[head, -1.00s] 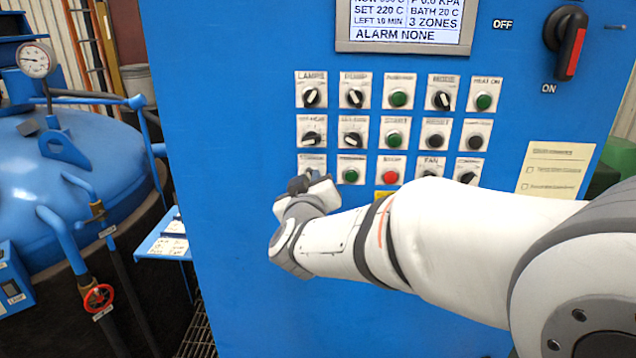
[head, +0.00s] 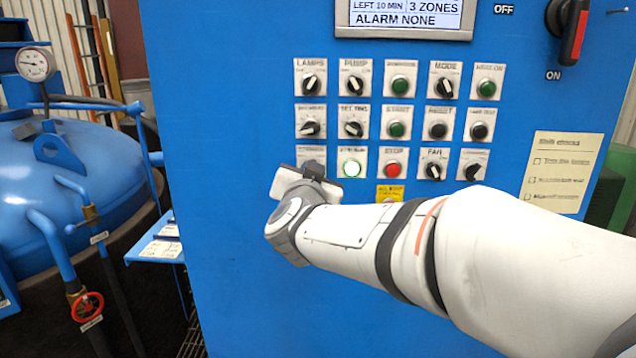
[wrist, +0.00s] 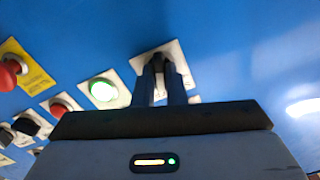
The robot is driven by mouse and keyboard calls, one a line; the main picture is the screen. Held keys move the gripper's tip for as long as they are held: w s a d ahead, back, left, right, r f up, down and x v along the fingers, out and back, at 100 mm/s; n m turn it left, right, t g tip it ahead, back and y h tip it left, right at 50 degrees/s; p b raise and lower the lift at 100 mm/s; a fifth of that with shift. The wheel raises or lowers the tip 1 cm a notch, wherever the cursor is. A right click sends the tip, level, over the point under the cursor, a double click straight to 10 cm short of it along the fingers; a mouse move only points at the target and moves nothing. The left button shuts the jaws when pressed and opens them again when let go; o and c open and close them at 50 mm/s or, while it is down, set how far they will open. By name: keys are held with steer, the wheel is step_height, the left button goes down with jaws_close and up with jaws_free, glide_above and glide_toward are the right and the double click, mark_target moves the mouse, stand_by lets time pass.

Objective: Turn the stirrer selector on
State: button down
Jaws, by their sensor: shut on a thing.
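The stirrer selector (wrist: 157,66) is a dark knob on a pale plate, between my fingertips in the wrist view. In the head view its plate (head: 311,153) is at the bottom left of the switch grid, and my gripper hides the knob. My gripper (wrist: 160,74) is shut on the knob, its fingers against the sides. In the head view my gripper's body (head: 312,178) is tilted in front of the panel. The green lamp (head: 351,162) right of the selector glows brightly, and its glow shows in the wrist view (wrist: 103,90).
The blue panel (head: 240,250) carries several other knobs and buttons close by. A red stop button (head: 393,169) sits right of the lit lamp. A yellow label (head: 390,191) is below it. A blue tank (head: 60,170) and small shelf (head: 150,250) stand at left.

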steer(key=shift+r+m+b, duration=0.35)
steer(key=shift+m+b, duration=0.15)
steer(key=shift+m, duration=0.6)
steer(key=c, duration=1.5)
jaws_free()
steer(key=shift+d+f, duration=0.1)
steer(key=shift+c, duration=0.2)
steer(key=shift+o, duration=0.3)
steer(key=shift+f, duration=0.1)
steer(key=s, duration=0.8)
